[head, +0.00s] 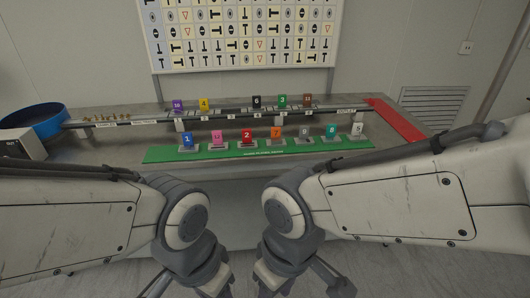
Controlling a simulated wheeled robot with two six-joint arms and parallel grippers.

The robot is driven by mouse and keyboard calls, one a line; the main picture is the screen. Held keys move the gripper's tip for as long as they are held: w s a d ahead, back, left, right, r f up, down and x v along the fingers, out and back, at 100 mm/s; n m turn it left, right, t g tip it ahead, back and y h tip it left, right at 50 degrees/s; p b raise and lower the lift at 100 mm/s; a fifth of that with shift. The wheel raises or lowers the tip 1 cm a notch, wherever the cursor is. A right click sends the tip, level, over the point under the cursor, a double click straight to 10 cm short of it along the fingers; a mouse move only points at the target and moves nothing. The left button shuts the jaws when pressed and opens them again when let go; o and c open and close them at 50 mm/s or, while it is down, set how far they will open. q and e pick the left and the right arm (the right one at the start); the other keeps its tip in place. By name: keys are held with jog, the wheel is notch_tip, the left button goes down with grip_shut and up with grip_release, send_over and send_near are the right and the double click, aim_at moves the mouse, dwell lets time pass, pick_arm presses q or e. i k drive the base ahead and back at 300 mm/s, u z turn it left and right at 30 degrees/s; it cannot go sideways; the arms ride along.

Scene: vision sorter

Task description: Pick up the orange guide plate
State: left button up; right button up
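The orange guide plate (276,132), marked 7, stands upright in a small grey holder on the green strip (165,155) at the front of the bench. It is between the red plate (247,135) marked 2 and a grey plate (305,131). My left gripper (192,284) and my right gripper (305,284) hang low in front of the bench, well apart from the plate. Their fingertips are cut off by the lower picture edge, so their opening is unclear. I see nothing held in them.
Blue (186,139), pink (217,136) and teal (331,131) plates share the green strip. Behind it runs a rail (230,113) with more numbered plates. A blue bowl (36,122) is at left, a red strip (398,121) at right. A symbol board (240,35) stands behind.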

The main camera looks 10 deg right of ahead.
aim_at(276, 141)
jog(key=u, duration=0.05)
jog(key=k, duration=0.45)
jog(key=z, duration=0.7)
jog(key=i, duration=0.9)
jog(key=u, duration=0.65)
